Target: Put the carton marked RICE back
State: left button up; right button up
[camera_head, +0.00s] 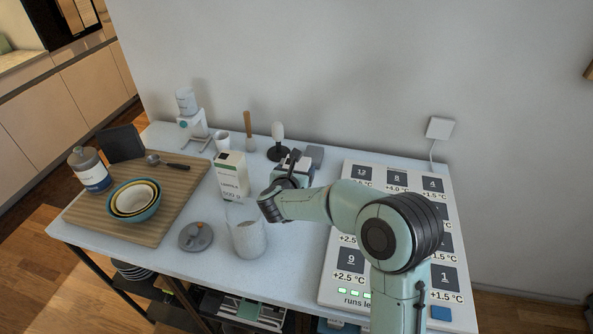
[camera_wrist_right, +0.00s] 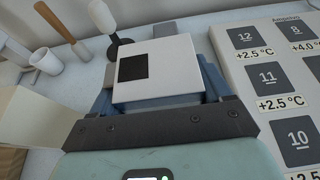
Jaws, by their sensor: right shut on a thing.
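My right gripper (camera_head: 293,168) is over the back middle of the table. In the right wrist view it (camera_wrist_right: 158,85) is shut on a white box (camera_wrist_right: 182,62) with a black square on its top face. No word shows on this box, so I cannot tell whether it is the RICE carton. The head view mostly hides it behind the gripper. My left gripper is not in view.
A cutting board (camera_head: 168,215) with nested bowls (camera_head: 134,203) and a jar (camera_head: 90,170) fills the left. A white canister (camera_head: 247,238) and grey disc (camera_head: 195,236) stand in front. A numbered panel (camera_head: 333,280) covers the right. A pestle-like tool (camera_head: 277,135) stands behind.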

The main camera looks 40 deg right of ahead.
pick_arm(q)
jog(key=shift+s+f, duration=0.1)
pick_arm(e)
jog(key=shift+f, duration=0.15)
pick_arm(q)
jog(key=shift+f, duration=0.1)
pick_arm(e)
jog(key=o, duration=1.8)
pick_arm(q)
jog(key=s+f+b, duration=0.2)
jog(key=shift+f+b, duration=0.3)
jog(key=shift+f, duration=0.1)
pick_arm(e)
jog(key=shift+o, duration=0.2)
jog(key=v, duration=1.2)
jog(key=shift+r, duration=0.25)
